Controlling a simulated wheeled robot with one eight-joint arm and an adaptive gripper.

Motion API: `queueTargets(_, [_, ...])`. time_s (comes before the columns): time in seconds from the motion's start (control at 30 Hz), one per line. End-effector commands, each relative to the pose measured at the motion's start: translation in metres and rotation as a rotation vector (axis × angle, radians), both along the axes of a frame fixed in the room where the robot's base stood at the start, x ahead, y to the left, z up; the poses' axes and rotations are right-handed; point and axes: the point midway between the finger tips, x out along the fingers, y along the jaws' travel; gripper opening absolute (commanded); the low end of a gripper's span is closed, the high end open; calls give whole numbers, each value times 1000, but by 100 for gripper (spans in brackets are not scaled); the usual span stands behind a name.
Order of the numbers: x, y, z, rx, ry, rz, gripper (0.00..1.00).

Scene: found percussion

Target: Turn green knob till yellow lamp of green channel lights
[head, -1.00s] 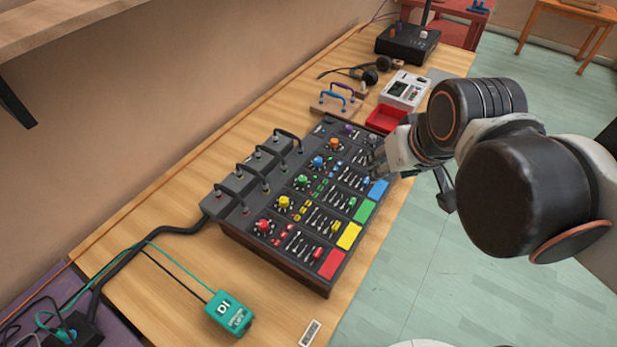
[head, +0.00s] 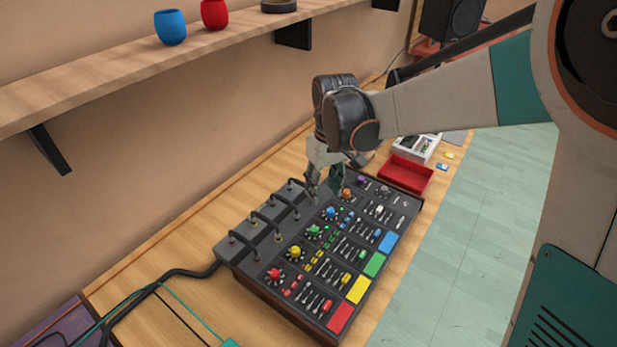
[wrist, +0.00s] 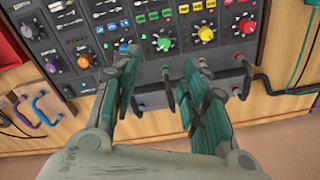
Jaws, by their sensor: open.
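The green knob (head: 313,230) sits on the black mixer panel (head: 262,284), between the blue and yellow knobs, in the row of the green pad (head: 374,264). In the wrist view the green knob (wrist: 163,43) is just beyond the gap between my fingertips, in clear sight. My gripper (head: 324,197) is open and empty above the mixer's back part, in the head view near the blue and orange knobs. In the wrist view its fingers (wrist: 160,65) are spread apart and do not touch the knob. I cannot make out the green channel's yellow lamp or whether it is lit.
Black cable handles (head: 257,219) rise along the mixer's back edge, close to my fingers in the wrist view. The blue knob (wrist: 123,47) and yellow knob (wrist: 205,33) flank the green one. A red tray (head: 406,175) lies past the mixer. A shelf (head: 100,75) hangs above.

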Motion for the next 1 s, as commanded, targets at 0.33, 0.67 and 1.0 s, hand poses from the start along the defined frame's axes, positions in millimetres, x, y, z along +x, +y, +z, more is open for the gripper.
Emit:
queueTargets(0.33, [11,16,-27,-10,49,42,41])
queueTargets(0.67, [10,18,-83,-9,48,41,41])
queueTargets(1.0, [9,20,-141,-10,46,41,41])
